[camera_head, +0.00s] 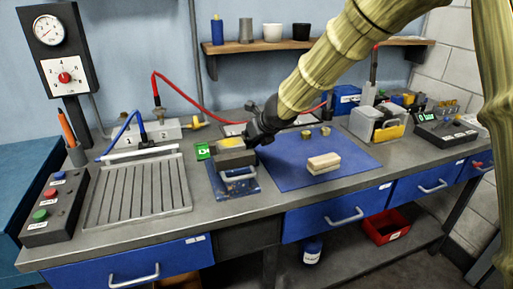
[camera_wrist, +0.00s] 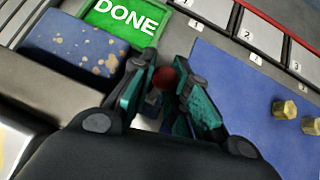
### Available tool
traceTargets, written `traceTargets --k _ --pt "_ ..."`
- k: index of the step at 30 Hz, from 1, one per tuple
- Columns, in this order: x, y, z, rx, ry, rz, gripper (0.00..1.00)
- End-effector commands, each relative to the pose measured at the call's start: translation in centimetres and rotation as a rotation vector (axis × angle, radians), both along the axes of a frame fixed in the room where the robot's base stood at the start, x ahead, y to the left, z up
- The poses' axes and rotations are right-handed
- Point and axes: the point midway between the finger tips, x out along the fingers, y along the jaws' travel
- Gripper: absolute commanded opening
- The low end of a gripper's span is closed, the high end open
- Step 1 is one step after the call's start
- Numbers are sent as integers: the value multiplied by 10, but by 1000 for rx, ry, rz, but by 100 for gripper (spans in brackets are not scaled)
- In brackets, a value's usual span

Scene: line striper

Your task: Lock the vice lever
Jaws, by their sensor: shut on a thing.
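The blue and grey vice (camera_head: 233,184) stands on the bench at the left edge of the blue mat. In the wrist view its worn blue part (camera_wrist: 82,42) and grey jaw lie to the left. The red knob of the vice lever (camera_wrist: 164,78) shows between my fingertips; the rest of the lever is mostly hidden. My gripper (camera_head: 250,138) is at the vice's upper right side. In the wrist view my gripper (camera_wrist: 168,88) is shut on the lever, a dark teal finger on each side of the knob. A green sign reading DONE (camera_wrist: 125,16) is beside the vice.
The blue mat (camera_head: 286,178) carries a pale wooden block (camera_head: 323,163) and two brass pieces (camera_wrist: 284,108). A grooved metal tray (camera_head: 138,192) and a button box (camera_head: 55,208) are to the left. A red hose (camera_head: 185,97) arches behind the vice.

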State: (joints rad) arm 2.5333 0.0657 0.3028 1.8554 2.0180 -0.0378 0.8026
Motion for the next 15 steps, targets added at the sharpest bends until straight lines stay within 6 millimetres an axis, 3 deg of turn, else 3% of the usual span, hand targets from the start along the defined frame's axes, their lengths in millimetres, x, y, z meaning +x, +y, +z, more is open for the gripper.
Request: traceTargets --k 15 --pt "1 9 6 7 -26 10 0"
